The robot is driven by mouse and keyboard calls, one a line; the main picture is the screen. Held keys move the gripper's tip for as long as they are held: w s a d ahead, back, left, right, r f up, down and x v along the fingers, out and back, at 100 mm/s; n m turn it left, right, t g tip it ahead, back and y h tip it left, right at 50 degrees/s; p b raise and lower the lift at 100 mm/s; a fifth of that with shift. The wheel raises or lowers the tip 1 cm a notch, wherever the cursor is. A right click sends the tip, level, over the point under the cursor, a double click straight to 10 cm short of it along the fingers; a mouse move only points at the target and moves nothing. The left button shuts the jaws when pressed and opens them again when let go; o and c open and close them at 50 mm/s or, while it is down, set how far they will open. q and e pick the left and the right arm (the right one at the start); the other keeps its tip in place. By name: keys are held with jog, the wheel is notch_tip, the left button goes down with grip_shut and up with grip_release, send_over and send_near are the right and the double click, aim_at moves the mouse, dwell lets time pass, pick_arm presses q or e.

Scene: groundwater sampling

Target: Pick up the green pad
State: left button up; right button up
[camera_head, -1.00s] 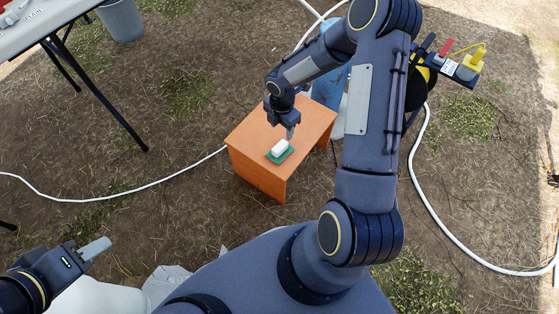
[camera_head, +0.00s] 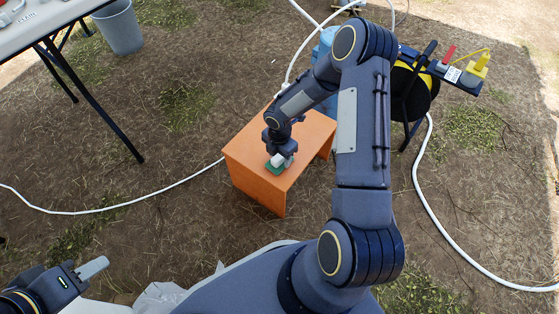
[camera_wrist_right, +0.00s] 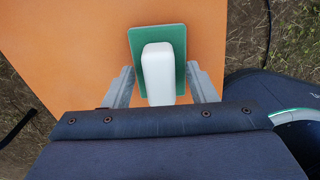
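The green pad (camera_head: 273,168) lies near the front edge of an orange stool (camera_head: 244,152). A white block (camera_head: 279,159) is on top of the pad. In the right wrist view the green pad (camera_wrist_right: 177,42) shows beyond and on both sides of the white block (camera_wrist_right: 158,75). My right gripper (camera_wrist_right: 160,72) is open, with one finger on each side of the pad and white block, apart from them. In the head view this right gripper (camera_head: 285,159) is low over the stool. My left gripper (camera_head: 92,270) is at the lower left, far from the stool; its opening is unclear.
A white hose (camera_head: 120,203) runs along the ground to the stool, and another (camera_head: 440,225) curves at right. A blue container (camera_head: 327,42) stands behind the stool. A grey table (camera_head: 60,22) and a bucket (camera_head: 119,28) are at upper left. A hose reel (camera_head: 412,92) stands at right.

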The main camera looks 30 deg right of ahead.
jog(key=c, duration=1)
jog(key=shift+o, duration=0.2)
jog(key=shift+r+p, duration=0.3)
jog(key=shift+r, duration=0.3)
notch_tip(320, 180, up, 2)
jog(key=shift+r+p, duration=0.25)
jog(key=shift+p, duration=0.35)
jog(key=s+d+r+p, duration=0.1)
jog(key=s+r+p, duration=0.1)
jog(key=s+r, duration=0.2)
jog(key=s+r+p, duration=0.2)
jog(key=s+r, duration=0.3)
jog(key=s, duration=0.5)
jog(key=shift+d+r+p, duration=0.15)
jog(key=shift+d+p, duration=0.2)
jog(key=shift+d, duration=0.05)
